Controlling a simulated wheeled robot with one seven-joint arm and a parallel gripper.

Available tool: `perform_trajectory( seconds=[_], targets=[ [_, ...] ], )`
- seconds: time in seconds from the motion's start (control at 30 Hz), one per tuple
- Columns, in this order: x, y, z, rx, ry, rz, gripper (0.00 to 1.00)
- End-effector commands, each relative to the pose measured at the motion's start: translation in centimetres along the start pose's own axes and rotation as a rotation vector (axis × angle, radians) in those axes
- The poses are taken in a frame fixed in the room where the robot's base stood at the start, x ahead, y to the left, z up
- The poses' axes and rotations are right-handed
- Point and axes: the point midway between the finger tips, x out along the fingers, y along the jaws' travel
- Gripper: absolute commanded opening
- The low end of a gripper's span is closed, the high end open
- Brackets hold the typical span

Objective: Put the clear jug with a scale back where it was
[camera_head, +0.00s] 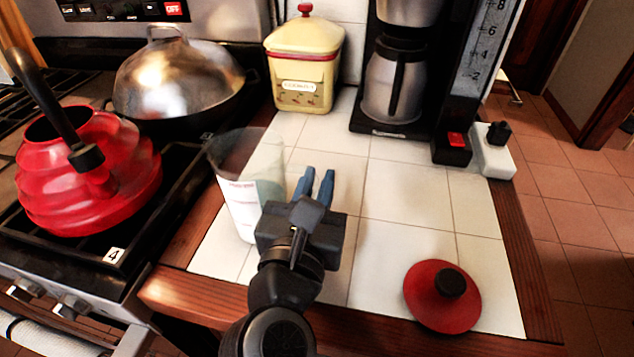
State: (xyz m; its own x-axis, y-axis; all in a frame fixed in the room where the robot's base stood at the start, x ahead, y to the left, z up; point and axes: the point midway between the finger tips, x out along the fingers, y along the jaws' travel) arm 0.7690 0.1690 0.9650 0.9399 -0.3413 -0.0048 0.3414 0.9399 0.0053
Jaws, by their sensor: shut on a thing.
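The clear jug (240,184) is see-through, with faint markings on its side. It shows at the left of the tiled counter, near the stove edge, leaning slightly in the picture. I cannot tell whether its base touches the tiles. My gripper (316,184) is just right of the jug, its blue fingers close together and shut on the jug. The part held between the fingers is not clearly visible, and the gripper body hides the jug's lower right side.
A red lid (432,305) with a black knob lies at the counter's front right. A yellow cookie jar (303,70) and a coffee maker (397,85) stand at the back. A red kettle (85,175) and a domed pan (172,80) are on the stove. The middle tiles are clear.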

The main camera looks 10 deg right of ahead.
Motion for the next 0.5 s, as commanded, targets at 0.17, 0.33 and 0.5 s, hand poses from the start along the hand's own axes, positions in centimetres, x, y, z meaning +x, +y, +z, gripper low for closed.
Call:
perform_trajectory(
  seconds=[0.17,0.33,0.5],
  targets=[
    [-0.01,0.01,-0.25,-0.001,0.000,0.000,0.26],
    [-0.01,0.00,-0.24,-0.001,0.000,0.000,0.42],
    [-0.01,-0.01,-0.23,-0.001,0.000,0.000,0.43]
  ],
)
